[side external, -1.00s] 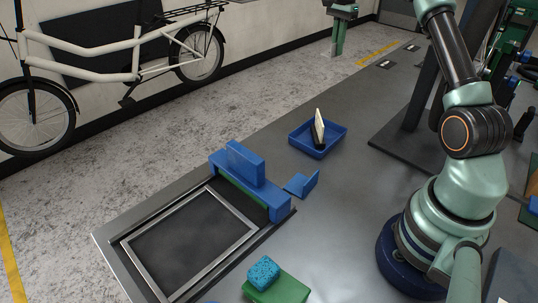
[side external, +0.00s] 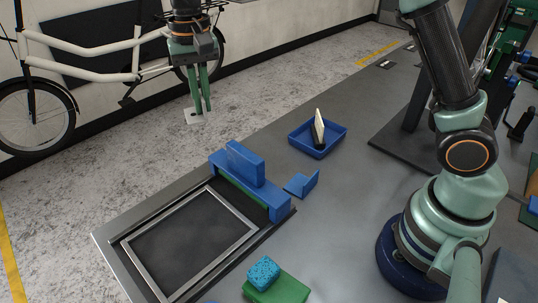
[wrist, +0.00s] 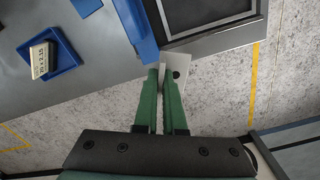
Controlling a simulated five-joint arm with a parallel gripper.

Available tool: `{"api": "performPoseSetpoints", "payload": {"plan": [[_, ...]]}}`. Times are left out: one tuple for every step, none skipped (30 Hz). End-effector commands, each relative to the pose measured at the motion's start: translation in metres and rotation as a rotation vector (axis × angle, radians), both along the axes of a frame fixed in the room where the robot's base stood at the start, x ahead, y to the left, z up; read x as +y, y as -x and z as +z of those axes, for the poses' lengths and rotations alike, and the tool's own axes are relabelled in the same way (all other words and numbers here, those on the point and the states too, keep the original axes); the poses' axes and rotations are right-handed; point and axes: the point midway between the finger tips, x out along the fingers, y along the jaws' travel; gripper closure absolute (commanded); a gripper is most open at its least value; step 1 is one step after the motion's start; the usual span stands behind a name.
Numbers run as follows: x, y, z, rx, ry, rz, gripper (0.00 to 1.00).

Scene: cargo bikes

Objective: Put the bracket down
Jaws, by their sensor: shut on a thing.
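The bracket (side external: 194,117) is a small pale grey-white piece, partly hidden by the fingers. In the wrist view it shows as a flat plate with a dark round hole (wrist: 182,71), with an upright part between the fingertips. My gripper (side external: 203,108) points down with its green fingers shut on the bracket. It holds the bracket in the air at the upper left of the side view, with the pale floor behind it. In the wrist view the gripper (wrist: 161,78) has the bracket at its fingertips, close beside a blue fixture in the picture.
The blue fixture (side external: 240,172) stands at the end of a metal-framed dark panel (side external: 185,243). A blue tray (side external: 340,136) holds a cream piece (side external: 319,127). A blue angled piece (side external: 300,187) lies between them. A blue sponge (side external: 263,272) rests on a green block (side external: 280,291).

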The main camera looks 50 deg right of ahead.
Motion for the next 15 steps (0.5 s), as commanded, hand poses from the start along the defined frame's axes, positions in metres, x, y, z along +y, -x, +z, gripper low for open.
{"api": "performPoseSetpoints", "payload": {"plan": [[0.025, 0.014, 0.001, -0.001, -0.001, 0.073, 1.0], [0.037, 0.021, 0.001, -0.002, 0.0, 0.11, 1.0], [0.051, 0.032, 0.0, -0.001, -0.001, 0.159, 1.0], [0.061, 0.039, 0.001, -0.002, 0.0, 0.192, 1.0], [0.07, 0.046, 0.0, -0.001, -0.001, 0.224, 1.0], [0.081, 0.055, 0.0, -0.001, -0.001, 0.264, 1.0], [0.088, 0.061, 0.0, -0.003, -0.001, 0.29, 1.0], [0.095, 0.067, -0.001, -0.001, -0.001, 0.315, 1.0], [0.102, 0.074, -0.001, -0.003, -0.001, 0.342, 1.0], [0.106, 0.079, -0.001, -0.003, -0.001, 0.36, 1.0], [0.11, 0.083, -0.001, -0.001, -0.001, 0.376, 1.0], [0.114, 0.087, -0.001, -0.001, -0.001, 0.394, 1.0], [0.116, 0.089, -0.002, -0.001, -0.001, 0.403, 1.0], [0.118, 0.091, -0.003, -0.001, -0.001, 0.411, 1.0], [0.12, 0.093, -0.005, 0.0, 0.0, 0.418, 1.0]]}}
